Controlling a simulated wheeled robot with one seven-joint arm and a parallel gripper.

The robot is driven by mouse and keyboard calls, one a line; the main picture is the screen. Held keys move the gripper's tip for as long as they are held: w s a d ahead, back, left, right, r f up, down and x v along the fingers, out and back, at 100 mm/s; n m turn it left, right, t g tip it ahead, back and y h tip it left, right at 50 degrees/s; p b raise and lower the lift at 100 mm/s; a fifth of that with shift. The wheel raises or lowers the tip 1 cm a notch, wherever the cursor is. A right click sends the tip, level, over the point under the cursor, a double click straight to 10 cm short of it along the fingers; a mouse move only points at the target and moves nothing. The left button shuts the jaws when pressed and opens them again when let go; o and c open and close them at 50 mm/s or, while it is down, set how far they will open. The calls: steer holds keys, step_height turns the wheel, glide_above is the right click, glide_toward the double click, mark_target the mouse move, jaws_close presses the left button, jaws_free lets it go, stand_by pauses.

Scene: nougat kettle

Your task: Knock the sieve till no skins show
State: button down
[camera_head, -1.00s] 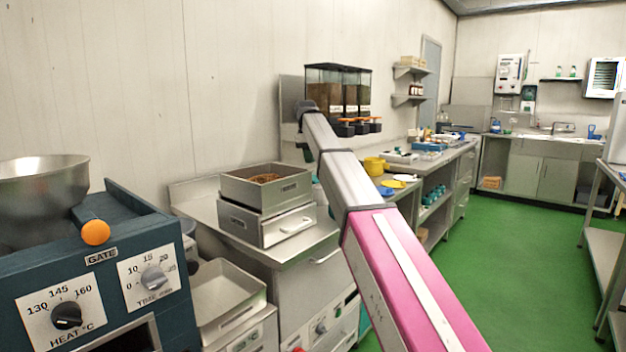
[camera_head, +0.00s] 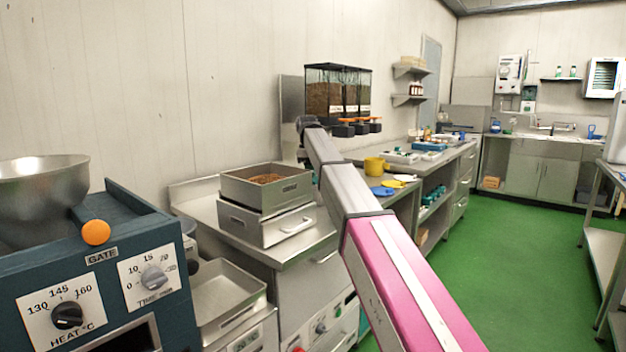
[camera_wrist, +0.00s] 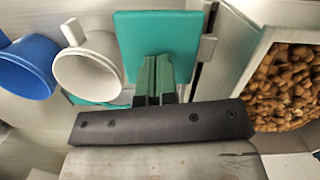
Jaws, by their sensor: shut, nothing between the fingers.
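The sieve (camera_head: 297,188) is a square metal box, sitting level on a second metal box with a handle. Brown nut-like pieces lie in it. In the wrist view its pale wall (camera_wrist: 240,75) stands to the right, with tan-brown pieces (camera_wrist: 288,88) inside; I cannot tell skins from nuts. My gripper (camera_wrist: 157,72) is shut and empty, left of the sieve and apart from it, in front of a teal panel (camera_wrist: 135,30). In the head view my arm hides the gripper.
A blue cup (camera_wrist: 27,68) and a white cup (camera_wrist: 90,68) are left of the teal panel in the wrist view. A roaster (camera_head: 90,265) with a metal bowl (camera_head: 40,185) stands left of the sieve. Dispensers (camera_head: 338,92) hang behind my arm. A yellow pot (camera_head: 374,164) is to the right.

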steer(key=shift+f, duration=0.5)
steer(key=a, duration=0.1)
steer(key=w+a, duration=0.1)
steer(key=r, duration=0.1)
steer(key=shift+w+a, duration=0.25)
steer(key=shift+a, duration=0.15)
step_height(320, 180, up, 8)
steer(key=shift+w+a+f, duration=0.15)
steer(key=shift+a+f, duration=0.1)
steer(key=shift+a, duration=0.05)
stand_by(0.7)
